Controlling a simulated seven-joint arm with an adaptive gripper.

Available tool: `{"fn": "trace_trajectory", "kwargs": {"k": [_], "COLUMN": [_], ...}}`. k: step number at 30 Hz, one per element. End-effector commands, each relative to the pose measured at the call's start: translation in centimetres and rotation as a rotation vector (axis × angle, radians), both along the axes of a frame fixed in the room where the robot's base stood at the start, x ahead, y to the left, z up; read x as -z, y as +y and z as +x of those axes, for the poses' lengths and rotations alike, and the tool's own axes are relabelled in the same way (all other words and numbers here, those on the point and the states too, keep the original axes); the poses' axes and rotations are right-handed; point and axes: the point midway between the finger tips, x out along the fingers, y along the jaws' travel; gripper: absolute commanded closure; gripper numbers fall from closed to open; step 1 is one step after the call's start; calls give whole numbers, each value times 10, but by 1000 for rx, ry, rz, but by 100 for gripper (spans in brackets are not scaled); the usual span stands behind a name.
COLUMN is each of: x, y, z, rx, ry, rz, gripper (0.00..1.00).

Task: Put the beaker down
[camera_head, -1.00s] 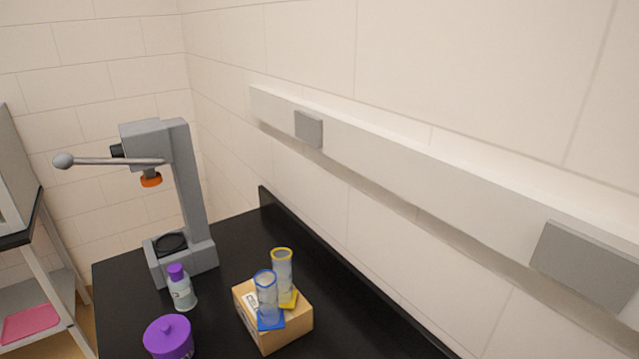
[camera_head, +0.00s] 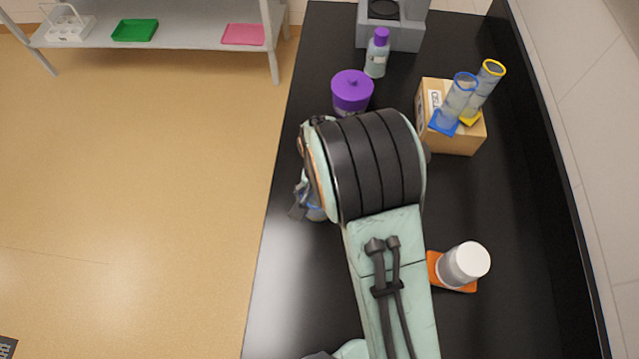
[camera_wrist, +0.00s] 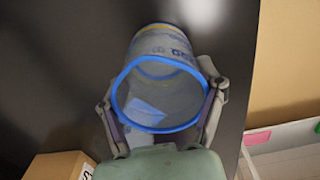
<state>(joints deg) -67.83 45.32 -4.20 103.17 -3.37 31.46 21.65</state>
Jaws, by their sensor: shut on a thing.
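The beaker (camera_wrist: 158,103) is a clear, see-through vessel with a blue rim, seen from its open end in the wrist view. My gripper (camera_wrist: 160,90) is shut on it, with one finger on each side of its wall. In the head view a small bluish part of the beaker (camera_head: 316,213) shows beside my gripper (camera_head: 302,203), near the left edge of the black bench (camera_head: 285,270). My arm hides most of both there. I cannot tell whether the beaker's base touches the bench.
A purple lidded pot (camera_head: 351,92) and a purple-capped bottle (camera_head: 377,55) stand beyond my arm. A cardboard box (camera_head: 455,142) bears blue-based and yellow-based cylinders (camera_head: 458,98). A white-capped bottle (camera_head: 465,264) stands right of my arm. Bench is clear at front left.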

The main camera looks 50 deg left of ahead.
Motion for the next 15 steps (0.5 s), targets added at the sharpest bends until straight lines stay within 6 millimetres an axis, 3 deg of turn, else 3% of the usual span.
{"fn": "trace_trajectory", "kwargs": {"k": [8, 9, 10, 11, 15], "x": [3, 2, 2, 2, 2], "y": [0, 0, 0, 0, 0], "z": [0, 0, 0, 0, 0], "rx": [0, 0, 0, 0, 0], "ry": [0, -1, -1, -1, 0], "rz": [0, 1, 1, 1, 0], "gripper": [58, 21, 12, 5, 5]}}
